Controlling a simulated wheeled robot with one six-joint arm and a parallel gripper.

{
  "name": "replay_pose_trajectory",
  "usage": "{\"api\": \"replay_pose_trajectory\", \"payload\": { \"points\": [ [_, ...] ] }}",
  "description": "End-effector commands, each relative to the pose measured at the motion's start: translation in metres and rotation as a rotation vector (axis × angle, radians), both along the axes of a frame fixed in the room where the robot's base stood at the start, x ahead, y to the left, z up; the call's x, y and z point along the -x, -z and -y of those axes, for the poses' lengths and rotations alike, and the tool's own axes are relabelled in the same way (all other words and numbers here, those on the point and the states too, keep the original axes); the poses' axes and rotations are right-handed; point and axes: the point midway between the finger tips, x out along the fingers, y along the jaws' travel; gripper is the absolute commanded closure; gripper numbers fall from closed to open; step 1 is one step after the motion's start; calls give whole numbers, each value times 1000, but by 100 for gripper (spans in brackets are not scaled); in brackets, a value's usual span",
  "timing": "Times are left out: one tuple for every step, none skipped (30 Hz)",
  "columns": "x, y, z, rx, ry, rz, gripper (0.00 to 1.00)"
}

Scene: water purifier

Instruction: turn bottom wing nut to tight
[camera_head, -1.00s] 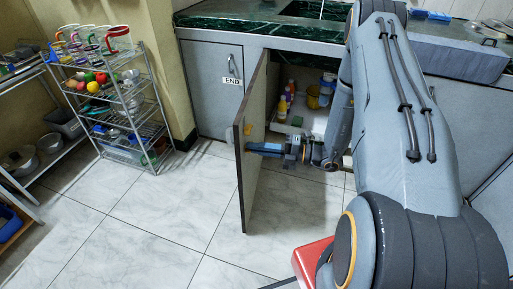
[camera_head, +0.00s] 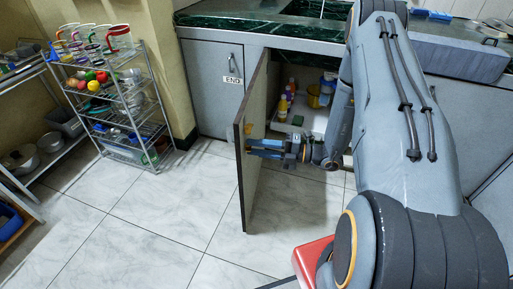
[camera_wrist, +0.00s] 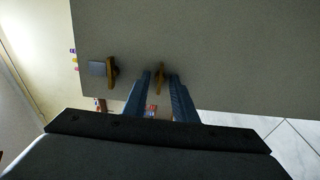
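The open cabinet door (camera_head: 250,200) carries two brass-coloured wing nuts on its inner face. In the wrist view, one wing nut (camera_wrist: 160,74) lies between the fingertips of my gripper (camera_wrist: 160,78). The other wing nut (camera_wrist: 111,73) is to the left, next to a small grey square plate (camera_wrist: 97,68). In the head view, my gripper (camera_head: 250,148) points left at the door, below a visible orange-brown wing nut (camera_head: 248,129), so the one between the fingers appears to be the bottom one. The blue fingers are apart, with gaps beside the nut.
The cabinet holds several bottles (camera_head: 287,98) and a yellow container (camera_head: 314,96). A wire rack (camera_head: 130,100) with mugs and fruit stands at the left. A green-topped counter (camera_head: 260,28) runs along the back. The tiled floor (camera_head: 170,220) left of the door is clear.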

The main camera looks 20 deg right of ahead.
Motion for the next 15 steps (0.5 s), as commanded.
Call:
{"api": "replay_pose_trajectory", "payload": {
  "points": [
    [0,0,1,0,1,1,75],
    [1,0,2,0,1,1,75],
    [2,0,4,0,2,1,75],
    [3,0,7,1,3,1,75],
    [4,0,10,1,3,1,75],
    [7,0,15,1,4,1,75],
    [9,0,20,0,4,0,75],
    [11,0,24,0,5,0,75],
    [15,0,30,0,5,0,75],
    [17,0,35,0,4,0,75],
    [19,0,39,0,4,0,75],
    [23,0,45,0,3,0,75],
    [25,0,48,0,3,-1,75],
    [27,0,52,0,3,-1,75],
    [29,0,56,0,2,-1,75]
  ]
}}
